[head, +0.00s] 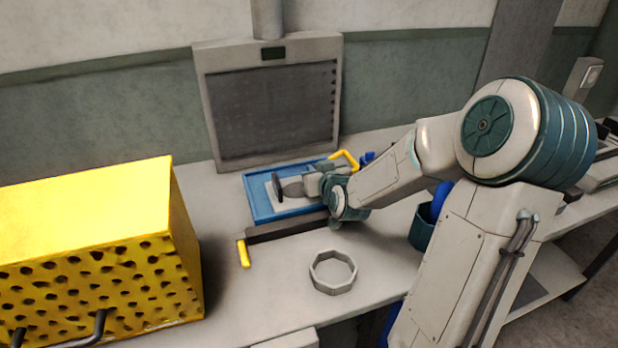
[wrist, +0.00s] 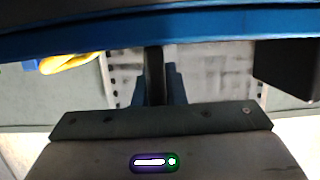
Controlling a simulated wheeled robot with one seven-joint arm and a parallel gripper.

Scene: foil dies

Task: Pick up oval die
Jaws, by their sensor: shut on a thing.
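My gripper (head: 290,187) lies low over the blue tray (head: 258,204) at the back of the bench, pointing left in the head view. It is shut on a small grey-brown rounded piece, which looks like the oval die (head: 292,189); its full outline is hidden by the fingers. A pale pad (head: 272,200) lies in the tray beneath it. I cannot tell whether the die touches the pad. In the wrist view a dark finger (wrist: 155,75) shows in front of a blue edge, and the die cannot be made out.
A dark bar (head: 285,230) with a yellow handle (head: 243,253) runs along the tray's front. A pale faceted ring (head: 332,272) stands on clear bench nearer me. A yellow perforated box (head: 100,250) blocks the left. A teal cup (head: 422,230) stands right. A grey panel (head: 272,110) rises behind.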

